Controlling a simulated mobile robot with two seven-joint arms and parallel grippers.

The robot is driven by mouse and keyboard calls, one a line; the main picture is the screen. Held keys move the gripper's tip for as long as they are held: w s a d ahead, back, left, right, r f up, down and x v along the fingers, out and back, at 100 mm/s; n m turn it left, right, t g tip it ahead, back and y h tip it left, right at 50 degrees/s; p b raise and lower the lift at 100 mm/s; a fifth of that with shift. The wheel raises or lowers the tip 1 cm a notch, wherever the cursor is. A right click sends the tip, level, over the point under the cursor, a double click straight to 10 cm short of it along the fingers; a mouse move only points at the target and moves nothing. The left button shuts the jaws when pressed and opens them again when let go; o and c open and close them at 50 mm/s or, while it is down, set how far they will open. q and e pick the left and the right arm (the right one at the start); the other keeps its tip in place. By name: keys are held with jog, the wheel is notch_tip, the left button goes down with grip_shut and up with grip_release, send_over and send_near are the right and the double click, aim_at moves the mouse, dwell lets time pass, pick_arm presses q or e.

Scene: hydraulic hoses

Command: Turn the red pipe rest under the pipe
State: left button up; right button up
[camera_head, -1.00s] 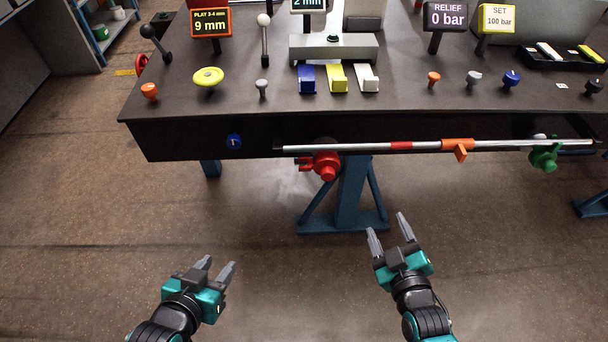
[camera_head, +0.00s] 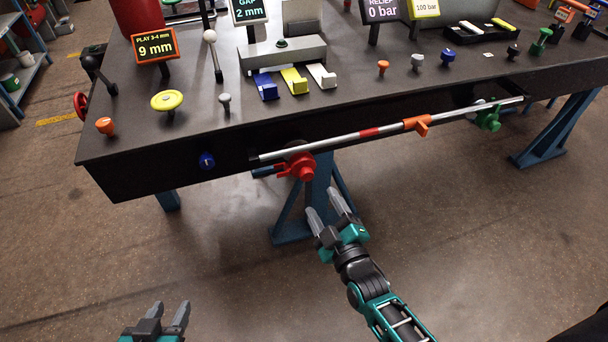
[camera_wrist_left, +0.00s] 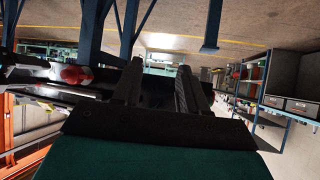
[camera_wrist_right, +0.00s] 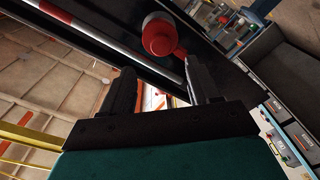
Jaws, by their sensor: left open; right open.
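The red pipe rest (camera_head: 300,168) is on the front face of the bench, near the left end of the silver pipe (camera_head: 340,139). Its knob faces outward and a small lever points left. My right gripper (camera_head: 329,203) is open and empty, below and slightly right of the red rest, apart from it. The right wrist view shows the red rest (camera_wrist_right: 160,36) just beyond the fingertips, with the pipe (camera_wrist_right: 98,40) at upper left. My left gripper (camera_head: 163,315) is open and empty, low at the left, far from the bench. The red rest also shows small in the left wrist view (camera_wrist_left: 76,74).
The pipe bears a red band and an orange clamp (camera_head: 417,125). A green pipe rest (camera_head: 488,119) is at its right end. A blue knob (camera_head: 207,161) is left on the bench front. Blue bench legs (camera_head: 306,205) stand below. The floor in front is clear.

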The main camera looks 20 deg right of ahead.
aim_at(308, 177)
jog(key=w, duration=0.3)
jog(key=w+b, duration=0.1)
jog(key=w, duration=0.3)
jog(key=w+a, duration=0.1)
jog(key=w, duration=0.2)
jog(key=shift+w+b, duration=0.15)
jog(key=shift+b, duration=0.2)
pick_arm(q)
jog(key=shift+w+d+f, duration=0.25)
jog(key=shift+d+f, duration=0.05)
jog(key=shift+d, duration=0.2)
pick_arm(e)
jog(key=c, duration=1)
jog(key=shift+c, duration=0.2)
